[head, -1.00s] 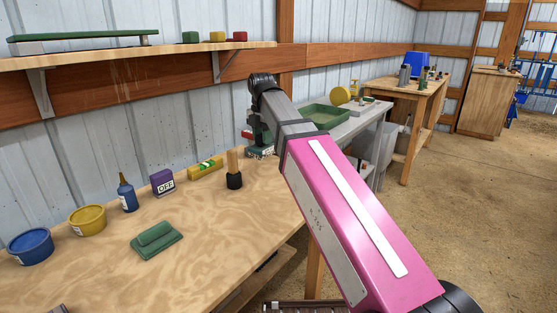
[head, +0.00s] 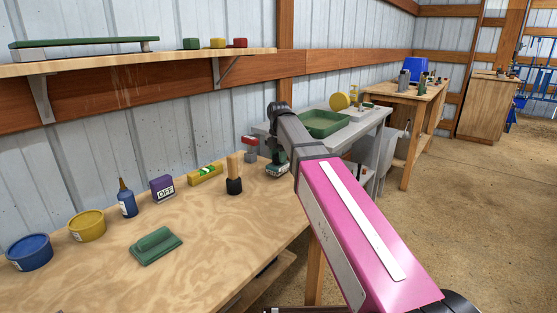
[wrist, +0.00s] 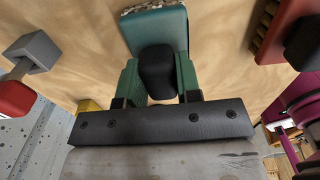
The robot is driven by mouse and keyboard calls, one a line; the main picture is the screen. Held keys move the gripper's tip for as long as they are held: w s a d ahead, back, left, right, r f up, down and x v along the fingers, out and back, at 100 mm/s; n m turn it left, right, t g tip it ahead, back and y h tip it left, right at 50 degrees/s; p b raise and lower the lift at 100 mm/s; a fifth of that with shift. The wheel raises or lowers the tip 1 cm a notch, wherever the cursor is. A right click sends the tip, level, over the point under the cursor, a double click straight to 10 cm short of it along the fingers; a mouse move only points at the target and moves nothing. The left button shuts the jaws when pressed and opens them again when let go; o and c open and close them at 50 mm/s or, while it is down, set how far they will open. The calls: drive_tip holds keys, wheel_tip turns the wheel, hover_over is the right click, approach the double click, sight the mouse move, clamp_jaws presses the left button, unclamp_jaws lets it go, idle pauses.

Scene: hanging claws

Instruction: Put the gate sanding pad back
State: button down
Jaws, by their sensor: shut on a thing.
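My gripper (wrist: 158,82) has green fingers and is shut on the black grip of a teal pad (wrist: 157,24), which I take to be the gate sanding pad. A speckled pale edge shows along the pad's far side. In the head view the held pad (head: 277,169) is low over the right back end of the wooden bench, partly behind my arm. I cannot tell whether it touches the bench. The fingertips' contact is partly hidden by the black grip.
On the bench (head: 215,255) are a green block (head: 156,247), blue tub (head: 30,252), yellow tub (head: 87,226), blue bottle (head: 126,200), purple OFF block (head: 162,187), yellow level (head: 205,174) and wooden-handled brush (head: 234,178). A red-and-grey object (head: 250,149) is beside the pad. The bench's front middle is clear.

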drive_tip(key=shift+f, duration=0.65)
drive_tip(key=c, duration=0.8)
unclamp_jaws()
drive_tip(key=shift+f, duration=0.1)
wheel_tip(320, 180, up, 12)
